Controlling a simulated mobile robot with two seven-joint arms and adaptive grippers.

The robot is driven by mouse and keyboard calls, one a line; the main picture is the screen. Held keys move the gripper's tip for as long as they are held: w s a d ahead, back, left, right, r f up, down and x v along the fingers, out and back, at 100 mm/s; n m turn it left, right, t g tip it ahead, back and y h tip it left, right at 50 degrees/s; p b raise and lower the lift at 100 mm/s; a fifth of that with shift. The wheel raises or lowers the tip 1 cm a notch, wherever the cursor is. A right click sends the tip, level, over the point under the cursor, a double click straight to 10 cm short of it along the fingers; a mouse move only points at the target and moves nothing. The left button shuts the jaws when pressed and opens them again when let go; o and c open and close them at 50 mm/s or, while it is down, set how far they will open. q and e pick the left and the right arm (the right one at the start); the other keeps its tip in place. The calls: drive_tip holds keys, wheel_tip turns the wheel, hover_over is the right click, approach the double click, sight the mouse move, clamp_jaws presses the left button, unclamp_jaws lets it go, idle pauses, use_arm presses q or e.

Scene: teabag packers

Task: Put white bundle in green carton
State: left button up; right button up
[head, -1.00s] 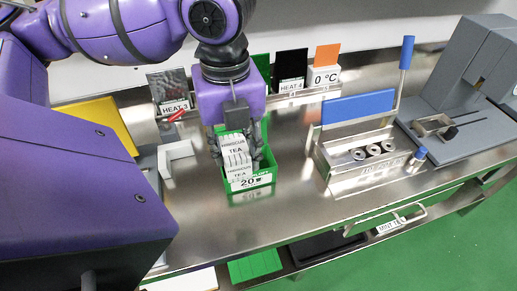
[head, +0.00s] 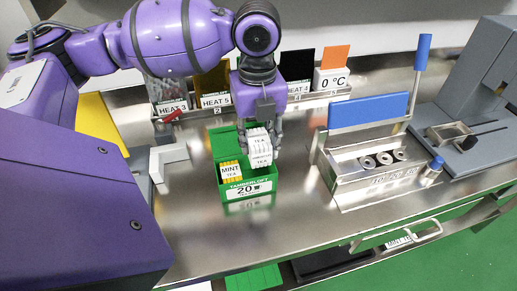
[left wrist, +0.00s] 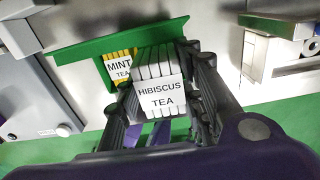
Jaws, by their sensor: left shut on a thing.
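The white bundle (head: 260,150), a stack of packets labelled HIBISCUS TEA, is held by my left gripper (head: 262,140). It also shows between the fingers in the left wrist view (left wrist: 160,88). The green carton (head: 229,194) stands on the steel counter with a label reading 20 on its front. The bundle is over the right part of the carton; I cannot tell how far its lower end reaches inside. A yellow MINT TEA bundle (head: 230,171) sits in the carton's left part, beside the white one. My right gripper is in neither view.
A light grey corner bracket (head: 170,158) lies left of the carton. A steel fixture with a blue plate (head: 367,109) and lever stands to the right. Behind is a rack of HEAT-labelled packets (head: 215,100). Bare counter lies between the carton and the fixture.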

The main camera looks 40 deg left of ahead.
sight(258, 153)
use_arm(q)
wheel_tip(258, 153, down, 3)
drive_tip(key=shift+f, duration=0.35)
drive_tip(key=shift+f, duration=0.3)
drive_tip(key=o, duration=1)
drive_tip(key=shift+o, duration=0.2)
